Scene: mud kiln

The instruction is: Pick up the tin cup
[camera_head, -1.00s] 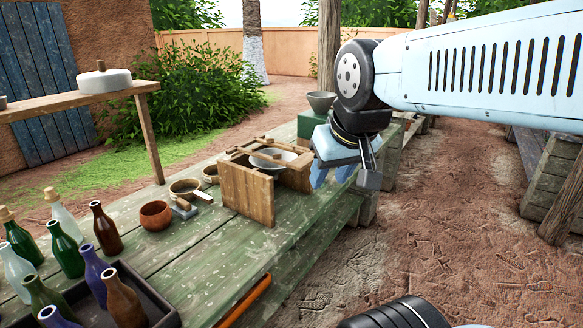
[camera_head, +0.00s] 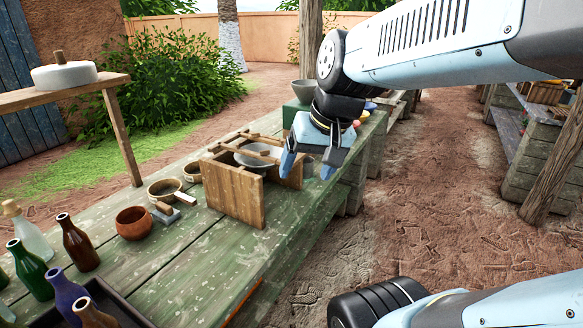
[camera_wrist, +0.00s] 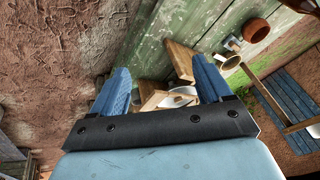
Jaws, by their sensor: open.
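My gripper (camera_head: 310,166) is open, its two blue fingers apart and pointing down over the far part of the green bench. It is just right of a wooden frame holding a metal bowl (camera_head: 250,160). In the wrist view, the open fingers (camera_wrist: 160,90) stand either side of the bench edge, with part of that bowl (camera_wrist: 178,101) between them. No thing is plainly the tin cup. My arm and gripper hide part of the bench.
The wooden frame (camera_head: 232,192) stands close to my gripper. A brown bowl (camera_head: 133,224) and several bottles, including a dark brown one (camera_head: 77,243), are nearer on the left. A grey bowl (camera_head: 303,91) sits on a green block behind my gripper.

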